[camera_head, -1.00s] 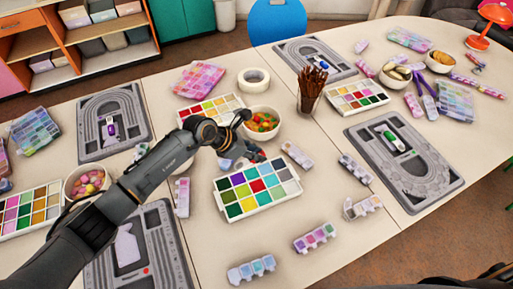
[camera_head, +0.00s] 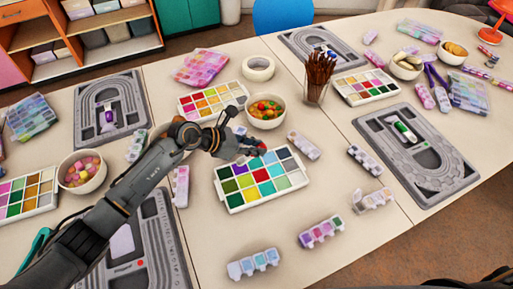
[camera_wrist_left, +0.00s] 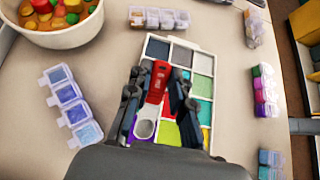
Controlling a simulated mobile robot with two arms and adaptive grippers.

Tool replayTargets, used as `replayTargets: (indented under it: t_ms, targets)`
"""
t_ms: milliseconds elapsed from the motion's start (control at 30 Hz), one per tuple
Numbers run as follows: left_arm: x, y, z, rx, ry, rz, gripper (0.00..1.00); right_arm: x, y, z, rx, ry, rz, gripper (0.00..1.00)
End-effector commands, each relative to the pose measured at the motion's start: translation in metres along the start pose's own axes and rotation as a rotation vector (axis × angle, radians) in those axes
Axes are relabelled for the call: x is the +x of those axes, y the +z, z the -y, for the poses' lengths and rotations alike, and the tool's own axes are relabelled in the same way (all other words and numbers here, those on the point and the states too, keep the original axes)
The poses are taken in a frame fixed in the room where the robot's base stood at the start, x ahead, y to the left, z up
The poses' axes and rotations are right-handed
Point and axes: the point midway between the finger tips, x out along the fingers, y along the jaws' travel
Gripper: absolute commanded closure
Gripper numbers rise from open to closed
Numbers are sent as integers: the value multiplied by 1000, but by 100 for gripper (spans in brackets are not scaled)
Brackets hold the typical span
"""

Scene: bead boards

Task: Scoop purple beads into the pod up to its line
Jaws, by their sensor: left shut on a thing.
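My left gripper (camera_head: 246,149) hangs over the back edge of a white bead tray (camera_head: 287,190) with many coloured cells. In the left wrist view the gripper (camera_wrist_left: 158,95) is shut on a red-handled scoop (camera_wrist_left: 160,78). A grey oval scoop bowl (camera_wrist_left: 145,128) shows below the handle; I cannot tell whether it holds beads. The tray (camera_wrist_left: 207,60) lies beneath it. A whitish pod with purple (camera_head: 108,117) sits on the back-left grey board (camera_head: 86,108). A green-and-white pod (camera_head: 404,131) lies on the right board (camera_head: 445,187). Their lines are too small to see.
A bowl of orange and green pieces (camera_head: 266,109) stands just behind the tray. A cup of brushes (camera_head: 318,78) is at back right. Clear bead cases (camera_head: 254,263) lie in front, with bare table between. A bowl of pastel pieces (camera_head: 82,172) is left.

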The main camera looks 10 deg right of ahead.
Motion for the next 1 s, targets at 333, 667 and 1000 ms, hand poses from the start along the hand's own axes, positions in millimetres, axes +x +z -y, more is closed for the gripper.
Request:
replayTargets:
  t_ms: [333,667,1000]
  targets:
    - [6,-19,0,1,1,36,97,25,3,-5,0,7,0,78]
    - [10,-30,0,1,1,36,97,34,4,-5,1,7,0,78]
    - [10,-31,0,0,1,35,97,34,4,-5,0,6,0,78]
